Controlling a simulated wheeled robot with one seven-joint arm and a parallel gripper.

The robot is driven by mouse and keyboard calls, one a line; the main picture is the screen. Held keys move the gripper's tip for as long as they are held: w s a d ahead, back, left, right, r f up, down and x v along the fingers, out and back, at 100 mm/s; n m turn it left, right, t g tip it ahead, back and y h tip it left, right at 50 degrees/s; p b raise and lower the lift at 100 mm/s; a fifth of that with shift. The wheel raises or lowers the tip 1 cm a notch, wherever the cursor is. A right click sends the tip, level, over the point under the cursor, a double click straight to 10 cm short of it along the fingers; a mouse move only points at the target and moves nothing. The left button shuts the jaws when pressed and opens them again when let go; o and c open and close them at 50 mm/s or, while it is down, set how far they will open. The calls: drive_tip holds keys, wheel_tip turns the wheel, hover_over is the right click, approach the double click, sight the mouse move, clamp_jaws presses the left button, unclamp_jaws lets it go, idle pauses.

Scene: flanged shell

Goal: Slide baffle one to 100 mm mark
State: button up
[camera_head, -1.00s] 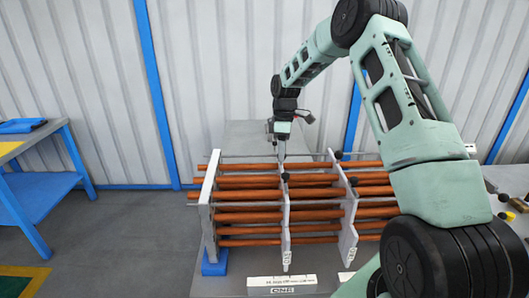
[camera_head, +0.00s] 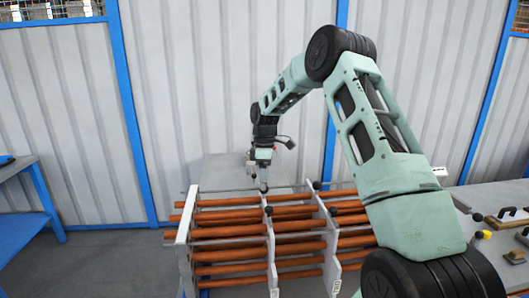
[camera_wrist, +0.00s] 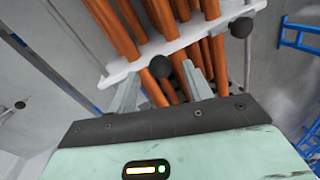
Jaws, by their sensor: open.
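Baffle one (camera_head: 270,250) is a thin grey upright plate across the copper-coloured tubes (camera_head: 225,230). It stands between the left end plate (camera_head: 185,235) and a second baffle (camera_head: 331,250). A black ball knob (camera_head: 268,211) sits at its top edge. A pale plate (camera_wrist: 200,33) runs behind that knob. I cannot tell whether the fingers touch it. No scale marks are readable.
The second baffle has its own black knob (camera_head: 317,186) to the right. A thin rod (camera_head: 225,189) runs along the top of the assembly. A blue-framed bench (camera_head: 30,190) stands left; a grey table with loose parts (camera_head: 490,225) lies right.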

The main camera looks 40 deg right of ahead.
wheel_tip(320, 180, up, 15)
drive_tip(key=w+d+b, duration=0.2)
idle(0.6)
drive_tip(key=s+a+f, duration=0.1)
drive_tip(key=s+a, duration=0.2)
drive_tip(key=a, duration=0.7)
drive_tip(key=s+a+f+b, duration=0.1)
drive_tip(key=s+a+f, duration=0.1)
drive_tip(key=a, duration=0.8)
drive_tip(key=s+a+f, duration=0.1)
drive_tip(key=s+a, duration=0.2)
drive_tip(key=a, duration=0.7)
drive_tip(key=s+a+f+t+b, duration=0.1)
drive_tip(key=s+a+f, duration=0.1)
drive_tip(key=s+a, duration=0.4)
drive_tip(key=s+a+f, duration=0.2)
drive_tip(key=s+a, duration=0.1)
drive_tip(key=s, duration=0.6)
drive_tip(key=s+f, duration=0.2)
drive_tip(key=s, duration=0.4)
drive_tip(key=s+f+m+h, duration=0.1)
drive_tip(key=s+f, duration=0.2)
drive_tip(key=s, duration=0.4)
drive_tip(key=shift+a+f+t, duration=0.2)
drive_tip(key=shift+f+t, duration=0.05)
drive_tip(key=shift+t, duration=0.05)
